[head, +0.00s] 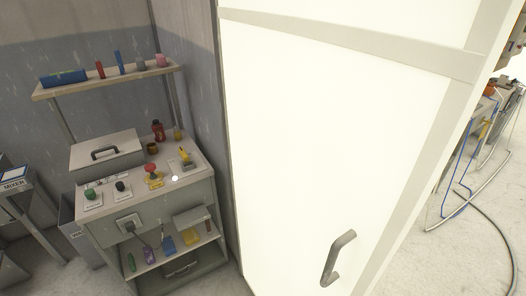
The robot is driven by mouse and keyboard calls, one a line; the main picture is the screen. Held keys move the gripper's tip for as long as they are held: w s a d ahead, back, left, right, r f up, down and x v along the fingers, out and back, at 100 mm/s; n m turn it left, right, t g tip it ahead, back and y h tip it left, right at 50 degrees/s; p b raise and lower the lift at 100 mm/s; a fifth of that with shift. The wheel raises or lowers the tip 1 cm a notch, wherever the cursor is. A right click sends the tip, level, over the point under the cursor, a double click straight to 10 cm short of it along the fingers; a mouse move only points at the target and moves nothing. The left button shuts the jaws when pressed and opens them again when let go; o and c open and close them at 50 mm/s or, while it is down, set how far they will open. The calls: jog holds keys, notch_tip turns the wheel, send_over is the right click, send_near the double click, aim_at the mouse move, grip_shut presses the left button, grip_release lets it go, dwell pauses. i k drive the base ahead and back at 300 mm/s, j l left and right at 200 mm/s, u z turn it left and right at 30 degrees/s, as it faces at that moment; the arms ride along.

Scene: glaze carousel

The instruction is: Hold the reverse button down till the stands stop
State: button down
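A control bench (165,214) stands at the left of the head view with several controls on its top. A green knob or button (90,193) and a dark one (121,187) sit on pale plates near its front left. A red mushroom button (151,169) sits on a yellow base further right. A small white round spot (174,178) lies beside it. I cannot read which control is the reverse button. No stands can be told apart. My gripper is not in view.
A large white panel door with a grey handle (338,258) fills the middle and right. A lidded grey box (106,152) is on the bench under a shelf (108,80) of small items. Hoses (485,233) lie on the floor at far right. A "MIXER" sign (13,185) shows far left.

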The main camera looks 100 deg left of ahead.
aim_at(119, 185)
jog(key=u, duration=3.65)
